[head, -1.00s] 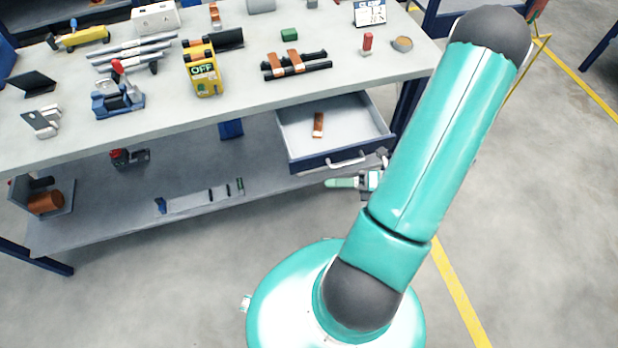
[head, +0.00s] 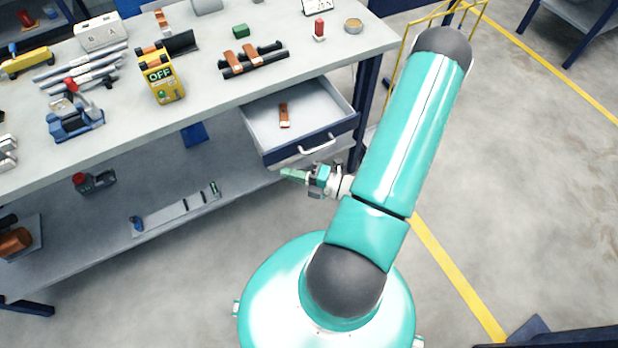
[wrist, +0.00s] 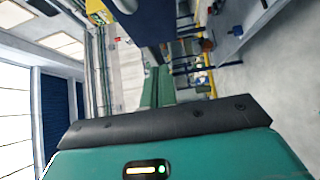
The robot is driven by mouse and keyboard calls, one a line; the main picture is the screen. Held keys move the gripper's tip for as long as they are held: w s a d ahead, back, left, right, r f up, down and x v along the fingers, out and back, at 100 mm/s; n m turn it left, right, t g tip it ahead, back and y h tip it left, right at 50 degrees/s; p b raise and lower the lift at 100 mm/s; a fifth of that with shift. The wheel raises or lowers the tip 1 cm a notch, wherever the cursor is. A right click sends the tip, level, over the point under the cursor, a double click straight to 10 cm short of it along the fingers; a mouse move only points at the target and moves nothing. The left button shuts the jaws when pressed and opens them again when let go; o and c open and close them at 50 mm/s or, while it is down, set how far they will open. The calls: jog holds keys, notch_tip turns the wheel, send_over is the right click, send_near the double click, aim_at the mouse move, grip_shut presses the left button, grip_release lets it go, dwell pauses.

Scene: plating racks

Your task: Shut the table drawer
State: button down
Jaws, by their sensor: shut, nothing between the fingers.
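The table drawer (head: 335,130) is pulled out under the right end of the workbench (head: 215,101). It has a dark blue front, pale inner walls and a light handle (head: 318,146). A brown and copper-coloured piece (head: 284,115) lies inside it. My gripper (head: 284,173) is in front of the drawer, just below and left of the handle in the head view, with its green fingers together and empty. The fingers also show in the wrist view (wrist: 157,88). I cannot tell whether they touch the drawer front.
The benchtop holds a yellow OFF box (head: 160,80), a blue vise-like tool (head: 75,120) and other parts. The lower shelf (head: 120,190) holds several items. A yellow railing (head: 425,25) stands beyond the right end. Floor is open to the right.

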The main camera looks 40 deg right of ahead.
aim_at(256, 120)
jog(key=shift+w+d, duration=0.25)
jog(key=shift+w, duration=0.75)
jog(key=shift+w+d, duration=0.2)
jog(key=shift+w, duration=0.8)
jog(key=w+d, duration=0.1)
jog(key=w, duration=0.5)
jog(key=w+d, duration=0.2)
jog(key=w, duration=0.4)
jog(key=w+d, duration=0.2)
jog(key=w, duration=0.4)
jog(key=shift+w+d, duration=0.1)
jog(key=shift+w+d+r, duration=0.1)
jog(key=shift+w+d, duration=0.15)
jog(key=shift+w, duration=0.3)
jog(key=shift+w, duration=0.1)
jog(key=shift+a, duration=0.1)
